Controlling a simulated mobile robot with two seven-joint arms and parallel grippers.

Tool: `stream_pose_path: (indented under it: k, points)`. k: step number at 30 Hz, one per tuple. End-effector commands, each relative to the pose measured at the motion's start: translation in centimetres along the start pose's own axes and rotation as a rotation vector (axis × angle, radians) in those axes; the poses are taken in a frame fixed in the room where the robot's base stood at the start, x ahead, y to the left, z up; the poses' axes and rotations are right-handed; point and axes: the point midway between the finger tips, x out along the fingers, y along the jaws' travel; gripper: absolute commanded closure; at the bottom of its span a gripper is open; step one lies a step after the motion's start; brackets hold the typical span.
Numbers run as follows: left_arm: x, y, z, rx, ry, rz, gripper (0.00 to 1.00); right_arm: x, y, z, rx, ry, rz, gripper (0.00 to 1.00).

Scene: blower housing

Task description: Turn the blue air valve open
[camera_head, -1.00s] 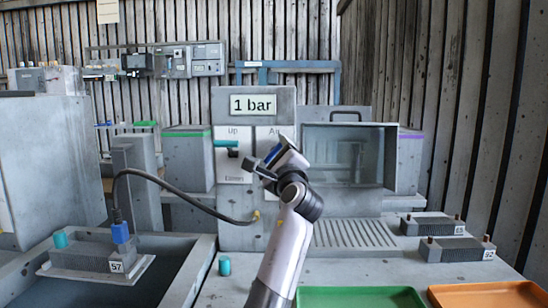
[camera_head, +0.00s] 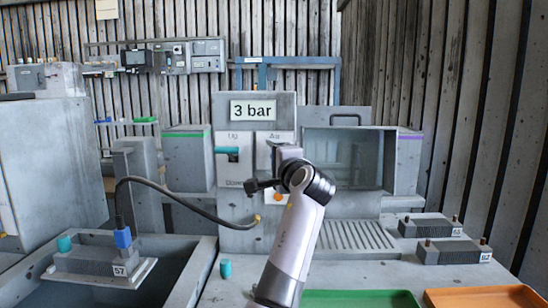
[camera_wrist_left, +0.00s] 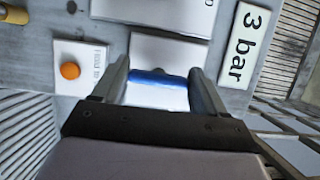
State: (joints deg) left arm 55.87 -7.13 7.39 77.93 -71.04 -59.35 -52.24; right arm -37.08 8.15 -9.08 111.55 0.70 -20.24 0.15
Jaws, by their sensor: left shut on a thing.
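The blue air valve (camera_wrist_left: 158,78) shows in the left wrist view as a blue bar lying across a white panel. My left gripper (camera_wrist_left: 160,90) is shut on it, one finger at each end of the bar. In the head view my left gripper (camera_head: 281,156) is at the front of the grey machine, and it hides the valve there. The pressure display (camera_head: 253,110) above reads "3 bar", and it also shows in the left wrist view (camera_wrist_left: 245,45). My right gripper is not in view.
A teal lever (camera_head: 228,151) sits left of my gripper on the machine front. An orange button (camera_wrist_left: 70,71) is close by on a white plate. A black hose (camera_head: 180,190) runs to a blue connector (camera_head: 123,238). Green (camera_head: 360,299) and orange (camera_head: 485,297) trays lie in front.

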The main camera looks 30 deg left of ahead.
Motion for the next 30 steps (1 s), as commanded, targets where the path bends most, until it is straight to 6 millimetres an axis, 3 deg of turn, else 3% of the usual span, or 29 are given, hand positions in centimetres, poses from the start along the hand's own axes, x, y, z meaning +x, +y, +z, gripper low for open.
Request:
stream_pose_path:
  k: [16, 17, 18, 19, 30]
  points:
    - [-0.04, 0.12, -0.09, -0.025, 0.003, 0.013, 0.58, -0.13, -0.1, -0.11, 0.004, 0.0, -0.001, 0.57]
    - [-0.04, 0.12, -0.09, -0.025, 0.003, 0.013, 0.21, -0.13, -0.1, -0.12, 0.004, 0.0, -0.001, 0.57]
    - [-0.04, 0.12, -0.09, -0.025, 0.003, 0.013, 0.08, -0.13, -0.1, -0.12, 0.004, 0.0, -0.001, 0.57]
    - [-0.04, 0.11, -0.08, -0.024, 0.003, 0.012, 0.02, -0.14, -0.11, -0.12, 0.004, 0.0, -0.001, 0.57]
    - [-0.55, 0.09, -0.08, -0.023, 0.003, 0.009, 0.02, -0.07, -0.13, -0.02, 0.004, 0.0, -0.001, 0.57]
